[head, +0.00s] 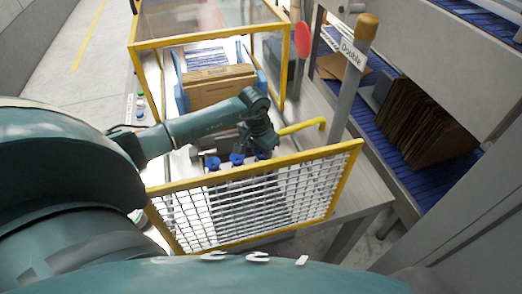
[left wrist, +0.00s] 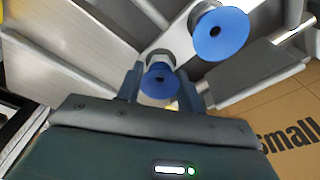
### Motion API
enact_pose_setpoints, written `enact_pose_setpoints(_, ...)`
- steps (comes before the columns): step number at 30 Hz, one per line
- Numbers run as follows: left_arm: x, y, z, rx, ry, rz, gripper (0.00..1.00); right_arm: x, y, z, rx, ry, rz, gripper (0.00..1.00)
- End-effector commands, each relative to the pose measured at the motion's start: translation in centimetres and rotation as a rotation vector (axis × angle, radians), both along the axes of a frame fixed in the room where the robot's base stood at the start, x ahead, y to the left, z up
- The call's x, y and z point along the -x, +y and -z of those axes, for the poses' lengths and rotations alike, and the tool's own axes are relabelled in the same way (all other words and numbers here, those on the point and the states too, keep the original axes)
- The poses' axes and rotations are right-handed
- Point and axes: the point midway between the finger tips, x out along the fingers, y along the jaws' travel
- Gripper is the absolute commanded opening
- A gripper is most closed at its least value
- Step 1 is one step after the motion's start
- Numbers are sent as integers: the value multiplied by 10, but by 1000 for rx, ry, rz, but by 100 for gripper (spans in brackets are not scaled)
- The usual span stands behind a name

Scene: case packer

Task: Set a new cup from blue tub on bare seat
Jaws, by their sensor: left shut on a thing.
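My left gripper (head: 264,149) reaches in over the yellow-framed mesh guard, beside a row of blue suction cups. In the left wrist view its two fingers (left wrist: 160,88) are shut on a blue cup (left wrist: 158,80), whose round face with a dark centre hole faces the camera. A silver stem end shows right behind this cup; I cannot tell whether it is seated on it. Another blue cup (left wrist: 221,34) sits on a silver stem to the upper right. In the head view, blue cups (head: 213,163) and (head: 237,159) stand left of the gripper. I cannot make out a blue tub or a bare seat. My right gripper is out of view.
The mesh guard (head: 250,206) stands in front of the cups. Brown cartons (head: 218,87) stand behind my forearm, inside a yellow-framed clear guard (head: 205,38).

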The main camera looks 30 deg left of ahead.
Motion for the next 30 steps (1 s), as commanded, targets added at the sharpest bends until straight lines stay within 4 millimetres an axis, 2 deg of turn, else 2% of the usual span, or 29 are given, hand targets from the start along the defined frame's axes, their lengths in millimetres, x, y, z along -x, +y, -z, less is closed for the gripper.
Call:
enact_pose_setpoints(5,0,0,5,-1,0,1,15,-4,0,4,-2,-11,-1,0)
enact_pose_setpoints(6,0,0,3,-1,0,1,40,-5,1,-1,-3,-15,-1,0)
enact_pose_setpoints(13,0,0,3,0,0,0,59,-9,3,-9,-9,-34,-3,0)
enact_pose_setpoints(20,0,0,2,0,0,0,59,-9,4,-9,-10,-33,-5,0)
enact_pose_setpoints(24,0,1,-5,-1,-1,0,59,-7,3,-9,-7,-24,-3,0)
enact_pose_setpoints(26,0,1,-13,-2,-5,1,59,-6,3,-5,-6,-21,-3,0)
enact_pose_setpoints(30,3,3,-42,-3,-7,0,59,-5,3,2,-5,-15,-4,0)
